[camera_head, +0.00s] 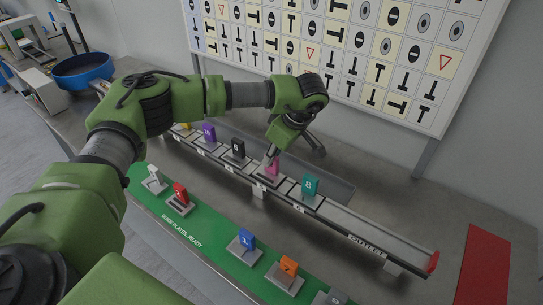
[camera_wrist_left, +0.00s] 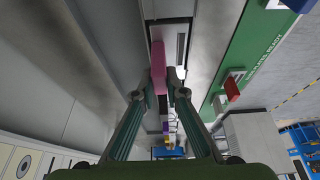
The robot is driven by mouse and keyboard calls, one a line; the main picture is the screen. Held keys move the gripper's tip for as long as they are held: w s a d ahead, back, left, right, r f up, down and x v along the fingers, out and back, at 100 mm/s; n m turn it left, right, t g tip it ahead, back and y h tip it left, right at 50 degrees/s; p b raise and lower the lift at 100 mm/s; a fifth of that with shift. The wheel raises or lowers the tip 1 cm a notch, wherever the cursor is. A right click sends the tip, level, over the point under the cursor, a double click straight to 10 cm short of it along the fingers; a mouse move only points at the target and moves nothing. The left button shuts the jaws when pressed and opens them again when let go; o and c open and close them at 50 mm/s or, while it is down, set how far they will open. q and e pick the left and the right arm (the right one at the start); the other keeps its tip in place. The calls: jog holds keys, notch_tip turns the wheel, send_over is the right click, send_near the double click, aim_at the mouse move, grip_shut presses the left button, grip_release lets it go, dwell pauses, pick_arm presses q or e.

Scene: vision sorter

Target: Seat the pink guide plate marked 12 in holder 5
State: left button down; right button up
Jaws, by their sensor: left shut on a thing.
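The pink guide plate (camera_head: 273,169) stands upright at a holder on the grey rail (camera_head: 345,217), between a black plate and a teal plate. My left gripper (camera_head: 270,158) reaches down from above and is shut on the pink plate. In the left wrist view the pink plate (camera_wrist_left: 158,66) shows between and beyond the fingertips of my left gripper (camera_wrist_left: 161,88). Its lower edge is at the holder, but I cannot tell whether it is fully down in the slot. Its number and the holder numbers are too small to read. My right gripper is not in view.
On the rail are the teal plate (camera_head: 309,186), black plate (camera_head: 237,148) and purple plate (camera_head: 208,132). White, red, blue and orange plates stand on the green strip (camera_head: 215,246) in front. A symbol board (camera_head: 340,50) stands behind. The rail's right part is empty.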

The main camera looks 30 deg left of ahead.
pick_arm(q)
jog(key=shift+f, duration=0.15)
dwell(0.4)
jog(key=c, duration=1.5)
grip_release()
jog(key=shift+r+p, duration=2.1)
jog(key=shift+r, duration=1.95)
jog(key=shift+f, duration=0.1)
